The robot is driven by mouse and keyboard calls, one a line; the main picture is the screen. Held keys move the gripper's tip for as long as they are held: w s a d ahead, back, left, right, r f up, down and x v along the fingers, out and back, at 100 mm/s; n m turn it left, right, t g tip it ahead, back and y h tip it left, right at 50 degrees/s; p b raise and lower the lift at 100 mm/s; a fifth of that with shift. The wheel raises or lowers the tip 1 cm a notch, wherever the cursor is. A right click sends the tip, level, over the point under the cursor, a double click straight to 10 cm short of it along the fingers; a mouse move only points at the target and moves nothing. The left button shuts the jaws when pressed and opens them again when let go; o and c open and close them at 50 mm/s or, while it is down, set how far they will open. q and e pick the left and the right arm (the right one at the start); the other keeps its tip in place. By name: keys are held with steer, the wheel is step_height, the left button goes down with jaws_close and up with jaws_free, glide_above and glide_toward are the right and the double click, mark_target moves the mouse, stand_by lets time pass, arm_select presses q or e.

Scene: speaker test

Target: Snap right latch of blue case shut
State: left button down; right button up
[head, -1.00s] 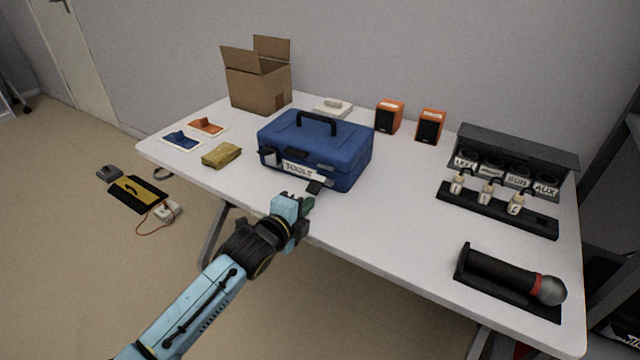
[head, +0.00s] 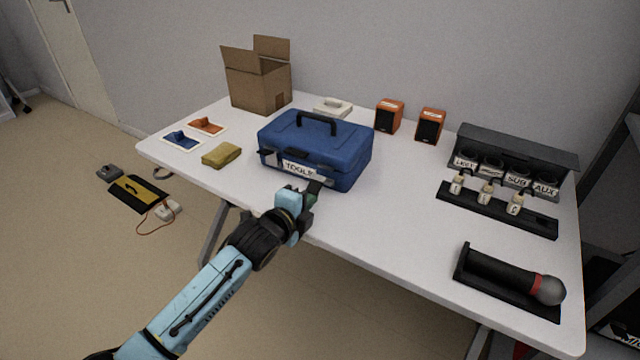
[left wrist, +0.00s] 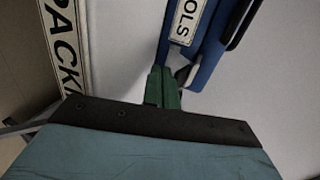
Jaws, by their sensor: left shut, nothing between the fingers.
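The blue case (head: 340,150) stands closed-lidded on the table, with a white TOOLS label (head: 298,167) on its front. Its right latch (head: 326,182) is a small dark flap sticking out from the front, partly hidden by my gripper. The left latch (head: 268,157) shows at the front's left end. My left gripper (head: 312,190) is shut and empty, its tips close to the right latch; I cannot tell if they touch. In the left wrist view the green fingers (left wrist: 164,88) are together beside the blue case (left wrist: 210,62), near the label's end (left wrist: 187,20). My right gripper is out of view.
A yellow-olive cloth-like block (head: 221,155) lies left of the case. A cardboard box (head: 258,85), two orange speakers (head: 389,116) and a white device (head: 333,107) stand behind. A black rack (head: 497,210) and microphone (head: 510,277) are at right. The table's front middle (head: 390,235) is clear.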

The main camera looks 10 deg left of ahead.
arm_select(q)
steer(key=shift+s, duration=0.15)
steer(key=shift+p+v, duration=1.05)
steer(key=s+p, duration=0.1)
steer(key=s+a+p, duration=0.1)
steer(key=s, duration=0.1)
steer(key=s+p, duration=0.1)
steer(key=shift+s+a+f, duration=0.25)
